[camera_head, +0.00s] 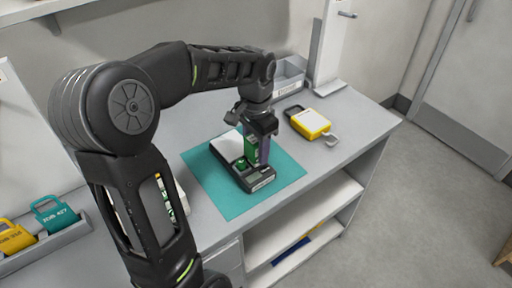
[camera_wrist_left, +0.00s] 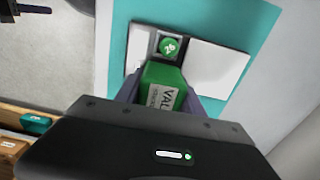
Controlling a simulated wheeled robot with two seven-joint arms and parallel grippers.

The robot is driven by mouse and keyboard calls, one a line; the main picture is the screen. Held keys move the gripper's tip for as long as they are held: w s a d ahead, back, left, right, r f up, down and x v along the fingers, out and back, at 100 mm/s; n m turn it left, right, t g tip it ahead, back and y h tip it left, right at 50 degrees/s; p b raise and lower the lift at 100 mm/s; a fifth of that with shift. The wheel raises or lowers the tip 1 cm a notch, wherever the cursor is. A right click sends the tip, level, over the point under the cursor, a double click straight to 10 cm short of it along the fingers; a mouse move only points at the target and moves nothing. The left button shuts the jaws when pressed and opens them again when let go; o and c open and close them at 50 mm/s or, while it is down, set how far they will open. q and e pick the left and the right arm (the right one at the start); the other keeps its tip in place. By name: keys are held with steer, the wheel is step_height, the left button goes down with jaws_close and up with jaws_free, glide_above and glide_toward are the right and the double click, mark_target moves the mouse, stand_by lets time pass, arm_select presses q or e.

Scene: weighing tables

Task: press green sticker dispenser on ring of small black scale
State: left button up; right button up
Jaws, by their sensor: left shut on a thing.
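The small black scale (camera_head: 262,184) lies on a teal mat (camera_head: 222,200) on the table. It has a white plate (camera_head: 226,146). My left gripper (camera_head: 264,150) is over the scale, pointing down, shut on the green sticker dispenser (camera_head: 250,147). In the left wrist view the dispenser (camera_wrist_left: 161,88) shows between the fingers with part of a white label. Just beyond it, a round green sticker (camera_wrist_left: 168,47) with a white mark shows on a grey square of the scale. I cannot tell whether the dispenser touches the scale. My right gripper is not in view.
A yellow-and-white device (camera_head: 310,123) with a grey loop lies right of the mat. A grey bin (camera_head: 289,78) stands behind. The table's right end is clear.

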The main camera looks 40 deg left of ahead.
arm_select(q)
steer(key=shift+r+p, duration=2.85)
steer(key=shift+r, duration=0.65)
